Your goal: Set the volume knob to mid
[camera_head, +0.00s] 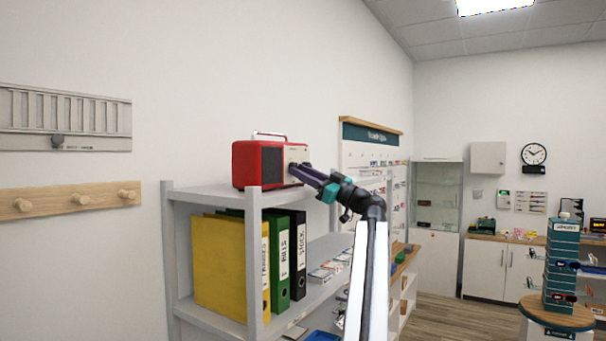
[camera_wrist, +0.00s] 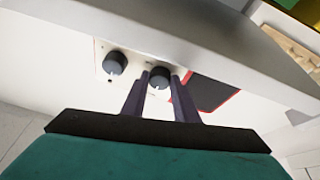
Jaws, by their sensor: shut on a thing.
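A red radio (camera_head: 258,163) with a pale handle and a cream front panel stands on the top board of a grey shelf. My gripper (camera_head: 298,171) reaches the front panel from the right. In the wrist view two dark round knobs sit on the pale panel. My gripper (camera_wrist: 161,80) is shut on one knob (camera_wrist: 160,77), with a finger on each side of it. The other knob (camera_wrist: 115,63) is free, to the left. Each knob seems to bear a small pale mark. Labels are too small to read, so I cannot tell which knob is volume.
The grey shelf (camera_head: 205,190) holds yellow, green and black binders (camera_head: 281,262) below the radio. Its board edge (camera_wrist: 190,38) passes close to the knobs in the wrist view. A dark speaker grille (camera_wrist: 207,92) lies right of the held knob. A pegboard display (camera_head: 372,140) stands behind.

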